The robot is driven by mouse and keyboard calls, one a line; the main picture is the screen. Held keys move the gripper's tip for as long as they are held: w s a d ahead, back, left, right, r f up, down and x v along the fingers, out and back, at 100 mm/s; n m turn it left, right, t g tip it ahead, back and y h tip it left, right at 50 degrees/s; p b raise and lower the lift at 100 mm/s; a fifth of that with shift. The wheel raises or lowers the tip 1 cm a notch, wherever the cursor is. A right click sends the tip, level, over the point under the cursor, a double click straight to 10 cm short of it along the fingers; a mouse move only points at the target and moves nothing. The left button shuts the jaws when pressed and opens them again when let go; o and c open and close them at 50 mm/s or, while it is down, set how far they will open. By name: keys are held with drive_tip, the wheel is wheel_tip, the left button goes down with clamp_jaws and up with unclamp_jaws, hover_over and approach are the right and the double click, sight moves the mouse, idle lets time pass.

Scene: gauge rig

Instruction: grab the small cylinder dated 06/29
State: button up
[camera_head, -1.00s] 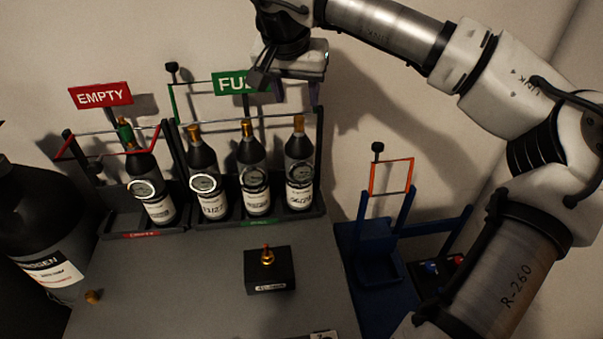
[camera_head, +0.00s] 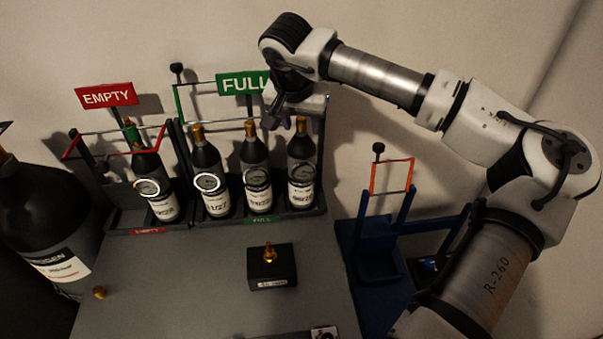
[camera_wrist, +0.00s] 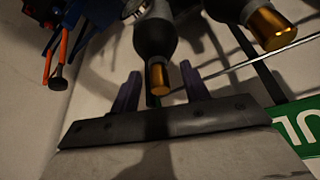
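Several small dark cylinders with brass tops and white labels stand in a rack. Three are in the FULL section: left (camera_head: 208,165), middle (camera_head: 255,158) and right (camera_head: 301,165). One more (camera_head: 146,168) stands tilted in the EMPTY section. The label dates are too small to read. My gripper (camera_head: 297,122) is at the top of the right FULL cylinder. In the wrist view my gripper (camera_wrist: 161,88) is open, and that cylinder's brass top (camera_wrist: 159,77) shows between the two purple fingers. I cannot tell whether they touch it.
A red EMPTY sign (camera_head: 107,95) and green FULL sign (camera_head: 241,83) rise behind the rack, with thin rails across it. A black block with a brass fitting (camera_head: 271,267) sits on the grey table. A large dark cylinder (camera_head: 45,215) stands left, a blue stand (camera_head: 378,250) right.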

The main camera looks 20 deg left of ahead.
clamp_jaws()
drive_tip(key=shift+r, duration=0.1)
idle(1.1)
